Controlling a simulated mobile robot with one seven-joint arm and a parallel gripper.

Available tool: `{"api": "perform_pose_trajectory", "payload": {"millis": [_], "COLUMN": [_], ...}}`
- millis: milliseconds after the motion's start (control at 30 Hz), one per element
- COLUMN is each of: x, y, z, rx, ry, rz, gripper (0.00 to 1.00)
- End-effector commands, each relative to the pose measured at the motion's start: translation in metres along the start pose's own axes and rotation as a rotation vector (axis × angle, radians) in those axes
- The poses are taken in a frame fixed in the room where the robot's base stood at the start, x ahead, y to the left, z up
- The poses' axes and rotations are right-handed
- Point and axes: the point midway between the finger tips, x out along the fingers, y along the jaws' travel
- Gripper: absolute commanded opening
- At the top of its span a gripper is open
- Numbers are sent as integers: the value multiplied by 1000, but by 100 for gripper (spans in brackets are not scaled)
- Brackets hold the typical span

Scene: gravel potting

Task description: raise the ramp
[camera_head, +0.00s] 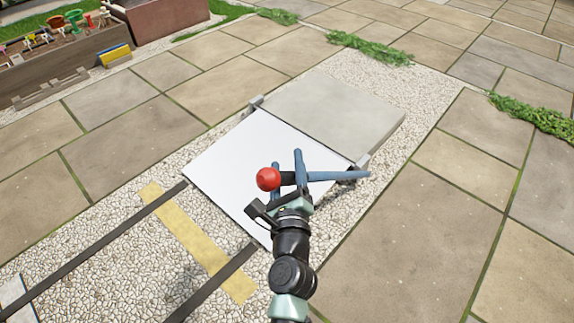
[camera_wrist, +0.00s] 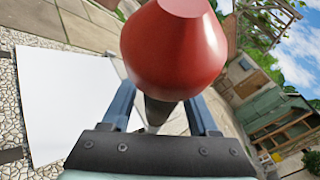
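The ramp is a flat white panel (camera_head: 225,170) lying between the grey slab (camera_head: 335,110) and the gravel; its slope is hard to tell. It also shows at the left of the wrist view (camera_wrist: 62,95). A lever with a red knob (camera_head: 268,179) stands over the ramp's right side in the head view. In the wrist view the red knob (camera_wrist: 175,50) looms large, with its dark rod (camera_wrist: 158,112) running between my fingers. My gripper (camera_head: 318,168) is open, its blue fingers apart on either side of the rod. Contact with the rod cannot be told.
Two dark rails (camera_head: 95,240) and a yellow strip (camera_head: 200,240) lie on the gravel before the ramp. Grey posts (camera_head: 256,102) flank the slab's near edge. A planter with colourful items (camera_head: 60,60) stands back left. Paving around is clear.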

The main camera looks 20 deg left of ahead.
Motion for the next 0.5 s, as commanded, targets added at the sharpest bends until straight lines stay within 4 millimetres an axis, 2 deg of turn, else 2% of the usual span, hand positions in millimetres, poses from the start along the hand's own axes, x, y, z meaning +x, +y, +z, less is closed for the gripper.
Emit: {"api": "perform_pose_trajectory", "payload": {"millis": [33, 300, 500], "x": [0, 0, 0], "y": [0, 0, 0], "z": [0, 0, 0], "rx": [0, 0, 0], "ry": [0, 0, 0], "rz": [0, 0, 0], "gripper": [49, 0, 0]}}
